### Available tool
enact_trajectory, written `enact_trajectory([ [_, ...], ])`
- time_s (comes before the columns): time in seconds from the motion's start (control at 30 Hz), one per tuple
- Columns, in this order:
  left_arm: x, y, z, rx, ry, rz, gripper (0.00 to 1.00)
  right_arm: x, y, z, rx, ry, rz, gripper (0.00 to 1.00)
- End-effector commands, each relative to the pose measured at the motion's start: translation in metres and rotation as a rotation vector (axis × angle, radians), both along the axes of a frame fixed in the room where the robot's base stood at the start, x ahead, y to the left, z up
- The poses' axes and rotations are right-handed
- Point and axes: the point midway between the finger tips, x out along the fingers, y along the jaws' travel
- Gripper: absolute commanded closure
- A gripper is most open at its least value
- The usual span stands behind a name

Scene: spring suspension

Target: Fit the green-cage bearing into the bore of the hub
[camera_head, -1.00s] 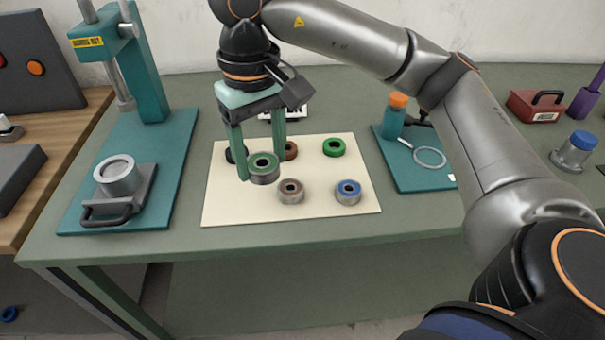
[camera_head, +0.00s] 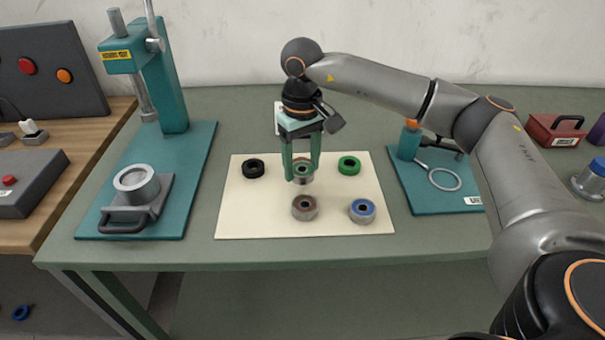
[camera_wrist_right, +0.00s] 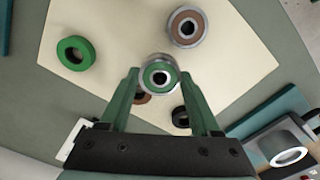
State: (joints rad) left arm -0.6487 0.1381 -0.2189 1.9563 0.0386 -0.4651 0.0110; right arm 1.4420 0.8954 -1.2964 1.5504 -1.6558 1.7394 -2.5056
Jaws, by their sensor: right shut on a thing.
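My right gripper (camera_head: 302,176) is shut on the green-cage bearing (camera_head: 303,167), a steel ring with a green face and dark bore. It holds the bearing over the back part of the cream mat; its exact height is hard to tell. In the right wrist view the bearing (camera_wrist_right: 160,76) sits between the fingertips, its face towards the camera. The hub (camera_head: 136,182), a grey cylinder with an open round bore, stands far to the left in a grey fixture with a handle. It also shows at the lower right of the right wrist view (camera_wrist_right: 286,150). My left gripper is out of view.
The cream mat (camera_head: 240,222) also holds a brown-cage bearing (camera_head: 305,208), a blue-cage bearing (camera_head: 362,211), a black ring (camera_head: 253,168), a green ring (camera_head: 349,165) and a brown ring (camera_wrist_right: 142,98). The tall teal press (camera_head: 172,90) rises behind the hub.

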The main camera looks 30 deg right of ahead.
Motion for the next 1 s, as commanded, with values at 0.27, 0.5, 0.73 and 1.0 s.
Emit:
enact_trajectory([
  [0.27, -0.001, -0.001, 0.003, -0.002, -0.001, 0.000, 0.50, 0.002, -0.003, -0.034, -0.001, 0.001, -0.002, 1.00],
  [0.5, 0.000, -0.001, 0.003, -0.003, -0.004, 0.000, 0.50, 0.002, -0.003, -0.034, -0.001, 0.000, -0.002, 1.00],
  [0.73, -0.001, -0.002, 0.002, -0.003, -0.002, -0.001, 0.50, 0.001, -0.002, -0.037, -0.001, 0.001, -0.002, 0.26],
  [1.0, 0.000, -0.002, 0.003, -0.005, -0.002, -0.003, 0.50, 0.001, -0.002, -0.037, -0.001, 0.001, -0.001, 0.06],
])
